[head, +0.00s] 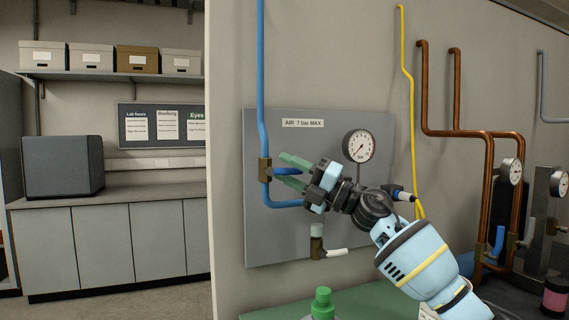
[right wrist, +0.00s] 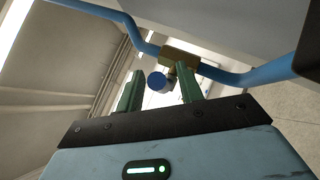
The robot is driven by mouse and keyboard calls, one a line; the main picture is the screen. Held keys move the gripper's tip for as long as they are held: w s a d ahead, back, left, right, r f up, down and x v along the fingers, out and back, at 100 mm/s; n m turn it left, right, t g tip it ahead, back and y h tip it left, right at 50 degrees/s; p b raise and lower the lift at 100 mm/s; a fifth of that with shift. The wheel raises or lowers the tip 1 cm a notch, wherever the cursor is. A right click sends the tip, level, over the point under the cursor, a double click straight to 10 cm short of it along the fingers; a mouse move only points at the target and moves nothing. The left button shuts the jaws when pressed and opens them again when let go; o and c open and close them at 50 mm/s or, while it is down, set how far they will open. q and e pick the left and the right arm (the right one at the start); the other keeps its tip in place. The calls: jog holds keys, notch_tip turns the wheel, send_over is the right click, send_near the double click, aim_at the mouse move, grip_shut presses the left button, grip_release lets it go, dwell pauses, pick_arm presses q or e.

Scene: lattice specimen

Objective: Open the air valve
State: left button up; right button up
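The air valve is a brass body (head: 264,170) on the blue pipe at the left of the grey panel. Its blue handle (head: 286,171) points right, out from the pipe. My right gripper (head: 281,169) is at the valve, its green fingers above and below the handle. In the right wrist view the round blue handle end (right wrist: 157,82) shows between the two fingertips (right wrist: 159,72), nearer the left one, with the brass body (right wrist: 180,60) behind. The fingers are apart, and I see no clear grip. My left gripper is not in view.
A pressure gauge (head: 358,146) and an "AIR 7 bar MAX" label (head: 303,123) are on the panel (head: 340,120). A white-handled valve (head: 318,246) sits below my gripper. Copper pipes (head: 488,180) run at the right.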

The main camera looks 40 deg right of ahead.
jog(key=shift+x, duration=0.8)
grip_shut()
